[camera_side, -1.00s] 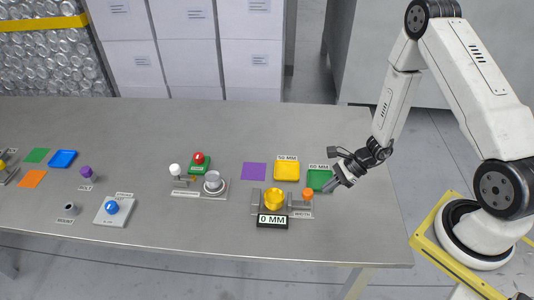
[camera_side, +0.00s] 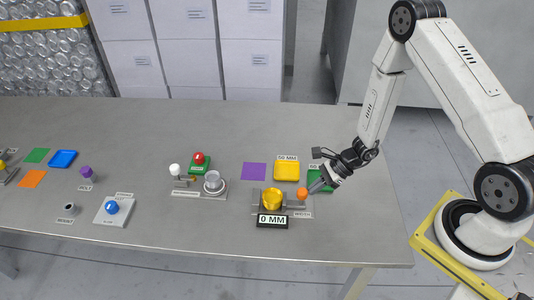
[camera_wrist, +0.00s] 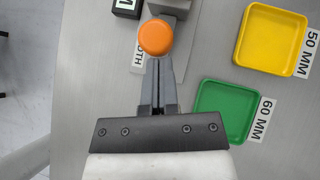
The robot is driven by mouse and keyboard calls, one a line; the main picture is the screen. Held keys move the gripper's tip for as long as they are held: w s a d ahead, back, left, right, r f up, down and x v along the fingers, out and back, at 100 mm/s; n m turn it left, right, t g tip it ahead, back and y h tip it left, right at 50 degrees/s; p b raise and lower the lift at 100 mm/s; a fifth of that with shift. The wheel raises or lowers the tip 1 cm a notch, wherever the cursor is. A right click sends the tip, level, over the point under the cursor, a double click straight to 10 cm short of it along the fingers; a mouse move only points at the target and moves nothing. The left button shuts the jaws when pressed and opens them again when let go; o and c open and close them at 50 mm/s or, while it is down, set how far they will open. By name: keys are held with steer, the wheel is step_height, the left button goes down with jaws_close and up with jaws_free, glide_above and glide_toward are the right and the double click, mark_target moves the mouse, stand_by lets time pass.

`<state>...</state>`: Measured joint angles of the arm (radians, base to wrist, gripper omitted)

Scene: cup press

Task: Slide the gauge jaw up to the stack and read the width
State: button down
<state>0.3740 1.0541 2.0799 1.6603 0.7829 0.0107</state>
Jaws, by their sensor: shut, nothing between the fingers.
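The yellow cup stack (camera_side: 272,198) stands in the width gauge, behind its black display (camera_side: 272,221), which reads 0 MM. The grey sliding jaw carries an orange knob (camera_side: 302,194) and lies just right of the stack; whether they touch is unclear. In the wrist view the knob (camera_wrist: 155,37) is at top centre. My gripper (camera_side: 311,189) is shut and empty, at the right side of the knob. In the wrist view its fingertips (camera_wrist: 157,60) lie at the knob's near edge and appear to touch it. The stack is out of the wrist view.
The yellow 50 MM tray (camera_side: 287,170) and green 60 MM tray (camera_wrist: 227,110) lie close by; my gripper partly hides the green one in the side view. A purple square (camera_side: 253,171) is flat on the table. A station with a metal cup (camera_side: 213,182) stands left.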

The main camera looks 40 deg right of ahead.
steer(key=shift+w+a+r, duration=0.1)
steer(key=shift+w+a, duration=0.9)
steer(key=shift+a, duration=0.05)
steer(key=shift+s+d, duration=0.25)
steer(key=shift+d, duration=0.25)
steer(key=shift+s+d, duration=0.25)
steer(key=shift+d, duration=0.25)
steer(key=s+d, duration=0.2)
steer(key=d, duration=0.1)
steer(key=shift+d+f, duration=0.1)
steer(key=shift+f, duration=0.1)
steer(key=v, duration=1)
steer(key=shift+s, duration=0.1)
